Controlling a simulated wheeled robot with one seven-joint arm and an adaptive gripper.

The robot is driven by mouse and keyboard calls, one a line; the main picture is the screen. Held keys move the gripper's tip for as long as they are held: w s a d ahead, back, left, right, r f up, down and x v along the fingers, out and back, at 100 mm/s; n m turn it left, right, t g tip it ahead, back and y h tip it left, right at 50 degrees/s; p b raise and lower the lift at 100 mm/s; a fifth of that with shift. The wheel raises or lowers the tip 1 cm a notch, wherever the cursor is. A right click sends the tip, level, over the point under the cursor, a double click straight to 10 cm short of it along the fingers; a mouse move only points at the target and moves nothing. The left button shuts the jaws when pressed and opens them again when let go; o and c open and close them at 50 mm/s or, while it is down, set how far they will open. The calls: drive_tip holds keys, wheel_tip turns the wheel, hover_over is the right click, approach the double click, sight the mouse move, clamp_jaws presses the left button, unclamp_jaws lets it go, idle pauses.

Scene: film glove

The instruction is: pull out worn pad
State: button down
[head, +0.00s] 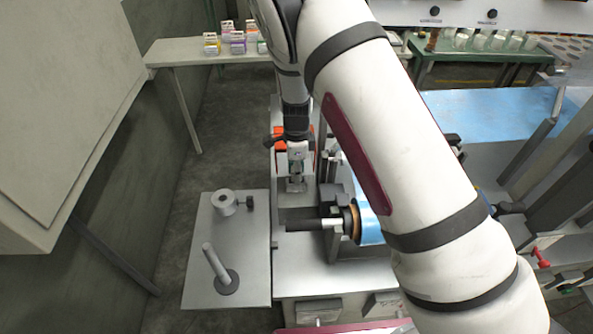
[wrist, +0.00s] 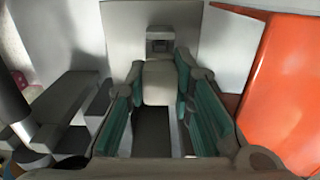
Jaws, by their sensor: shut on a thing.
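My gripper (head: 296,180) points down at the light grey machine, left of the roller, in the head view. In the wrist view its two teal-lined fingers (wrist: 159,76) are closed on the sides of a pale grey-beige block, which looks like the worn pad (wrist: 158,92). A small grey bracket (wrist: 159,42) stands just beyond the block against a pale plate. In the head view the pad is too small and covered to make out. I cannot tell whether it is still seated.
An orange part (wrist: 285,95) stands close to the right in the wrist view. A roller with blue film (head: 368,222) lies right of my gripper. A grey side shelf (head: 227,265) holds a post (head: 216,262) and a collar (head: 224,202). A table (head: 185,51) with small boxes stands behind.

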drive_tip(key=shift+r+p, duration=0.65)
drive_tip(key=shift+r, duration=1.8)
drive_tip(key=shift+r, duration=0.1)
drive_tip(key=shift+r+p, duration=0.35)
drive_tip(key=shift+r, duration=1.05)
drive_tip(key=shift+a, duration=0.1)
